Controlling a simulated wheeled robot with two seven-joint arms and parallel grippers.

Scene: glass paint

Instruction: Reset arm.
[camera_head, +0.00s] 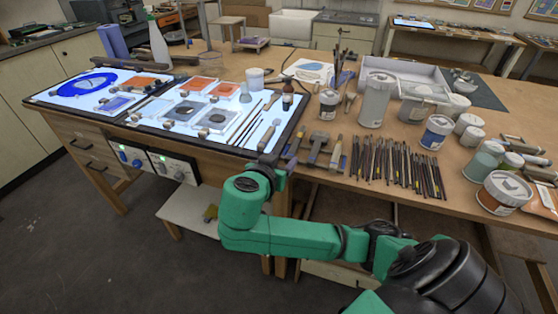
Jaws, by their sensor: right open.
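My right arm (300,238), green with black joints, reaches in from the lower right and bends up at the wrist. My right gripper (268,152) is small and dark at the front edge of the workbench (330,176), near the lower right corner of the light panel (222,134). It is open, and I see nothing held in it. Its fingertips are hard to make out against the bench. My left gripper and left arm are not in view.
Several brushes (400,165) lie right of the gripper, beside hand tools (320,150). Jars stand behind, including a grey canister (375,100) and a blue-labelled jar (436,132). The panel holds brushes and small colored tiles (200,84). Floor (80,230) is clear at left.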

